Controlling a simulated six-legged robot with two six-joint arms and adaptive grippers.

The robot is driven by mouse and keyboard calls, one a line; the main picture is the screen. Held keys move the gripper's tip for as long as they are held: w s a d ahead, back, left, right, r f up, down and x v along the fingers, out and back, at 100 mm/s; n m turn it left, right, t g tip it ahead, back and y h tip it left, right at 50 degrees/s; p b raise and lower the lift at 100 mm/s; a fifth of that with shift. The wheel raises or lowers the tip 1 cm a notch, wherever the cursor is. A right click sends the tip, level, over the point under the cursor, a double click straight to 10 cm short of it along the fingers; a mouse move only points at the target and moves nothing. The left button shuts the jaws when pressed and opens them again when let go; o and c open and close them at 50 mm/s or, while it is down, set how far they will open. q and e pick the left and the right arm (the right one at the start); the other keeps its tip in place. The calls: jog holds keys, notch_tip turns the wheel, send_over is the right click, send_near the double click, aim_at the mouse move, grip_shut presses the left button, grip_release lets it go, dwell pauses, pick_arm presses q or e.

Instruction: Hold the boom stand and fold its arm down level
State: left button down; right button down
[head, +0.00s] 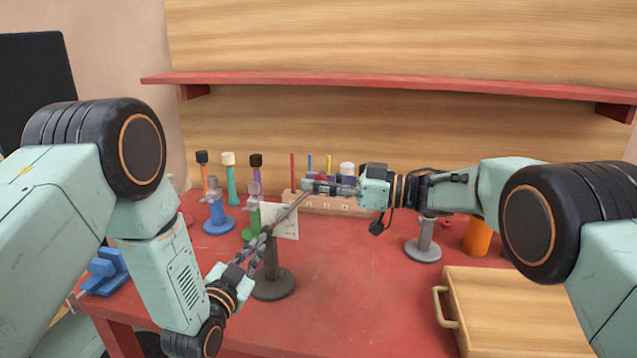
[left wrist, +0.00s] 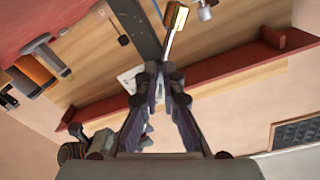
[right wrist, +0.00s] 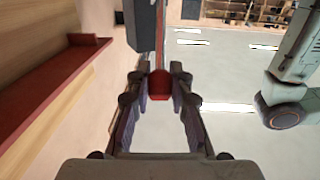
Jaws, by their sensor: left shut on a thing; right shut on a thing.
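The boom stand has a dark round base (head: 273,286) on the red table, with an upright post (head: 271,258) above it. Its thin grey arm (head: 291,209) slants up to the right from the top of the post. My left gripper (head: 264,238) is shut at the upper post, partly hiding the joint; in the left wrist view a dark bar (left wrist: 141,28) runs away from the fingertips. My right gripper (head: 310,187) is shut at the arm's raised end. In the right wrist view a red piece (right wrist: 159,86) sits between its fingers.
A wooden rack (head: 345,206) with upright sticks stands behind the arm, and a white card (head: 284,222) is close behind the post. A blue stand (head: 218,217) is left, a grey stand (head: 424,243) and orange cylinder (head: 478,238) right. A wooden box (head: 515,300) fills the front right.

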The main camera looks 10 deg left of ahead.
dwell(0.4)
jog(key=d+f+y, duration=0.4)
jog(key=f, duration=0.1)
jog(key=shift+s, duration=0.25)
dwell(0.4)
jog(key=c, duration=1.2)
grip_release()
jog(key=shift+f, duration=0.1)
jog(key=v, duration=1.2)
jog(key=shift+s, duration=0.1)
jog(key=shift+c, duration=0.3)
